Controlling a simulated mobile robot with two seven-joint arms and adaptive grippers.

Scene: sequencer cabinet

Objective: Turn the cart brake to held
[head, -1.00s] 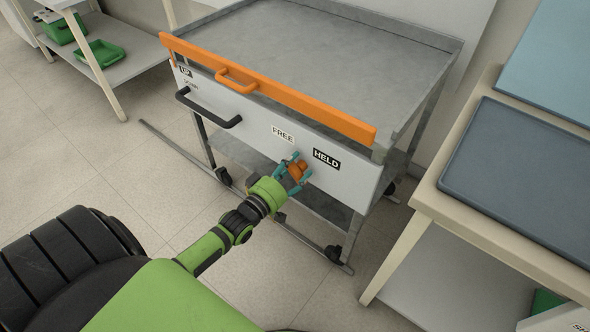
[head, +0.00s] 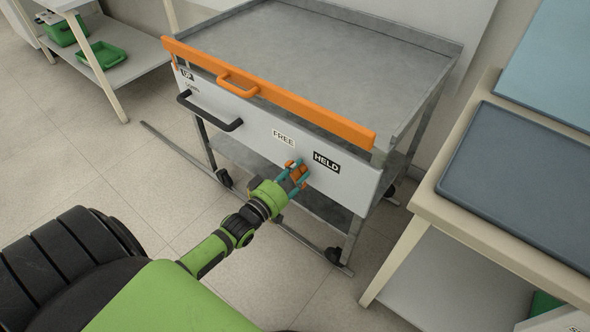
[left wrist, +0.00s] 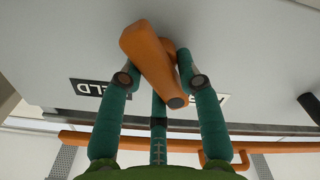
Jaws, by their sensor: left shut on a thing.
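The cart (head: 345,70) has a white front panel with a FREE label (head: 283,138) and a HELD label (head: 326,161). The orange brake lever (head: 300,175) sits on the panel below and between these labels. My left gripper (head: 298,172) is at the panel, shut on the lever. In the left wrist view the lever (left wrist: 147,55) lies slanted between the teal fingers (left wrist: 158,82), its narrow end toward the FREE label, which is partly hidden by a finger. The HELD label (left wrist: 100,88) is on the other side there. My right gripper is not in view.
An orange bar (head: 300,105) with a loop handle runs along the cart's front top edge. A black handle (head: 210,112) sticks out at the panel's left. A bench (head: 430,205) with a dark mat stands close at the right. Open floor lies at the left.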

